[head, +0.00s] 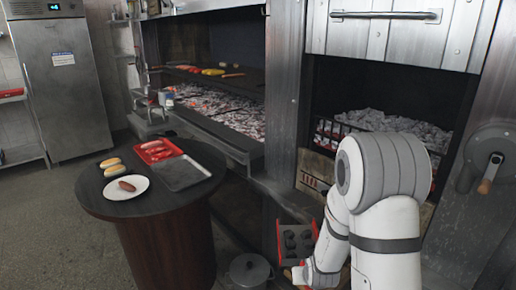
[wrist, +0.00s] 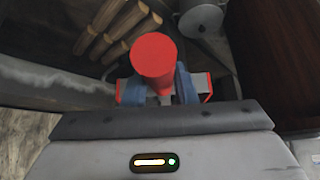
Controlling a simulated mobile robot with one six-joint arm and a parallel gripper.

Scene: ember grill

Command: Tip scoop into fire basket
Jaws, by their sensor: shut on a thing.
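The scoop (head: 297,240) has a red rim and holds several dark lumps of charcoal. It hangs low in front of the grill, lower centre of the head view. My gripper (head: 298,274) is at its near side. In the wrist view the gripper's blue-grey fingers (wrist: 159,88) are shut on the scoop's red handle (wrist: 153,55), whose round end faces the camera. The scoop's body is mostly hidden behind the handle and fingers. The fire basket (head: 325,128) is a dark barred rack heaped with grey coals, in the right-hand opening, above and right of the scoop. My arm hides part of it.
A round dark table (head: 125,205) with a plate, a red tray and a metal tray stands left. A lidded pot (head: 250,270) is on the floor beside the scoop. Split logs (wrist: 118,25) lie nearby in the wrist view. A crank wheel (head: 490,160) is at right.

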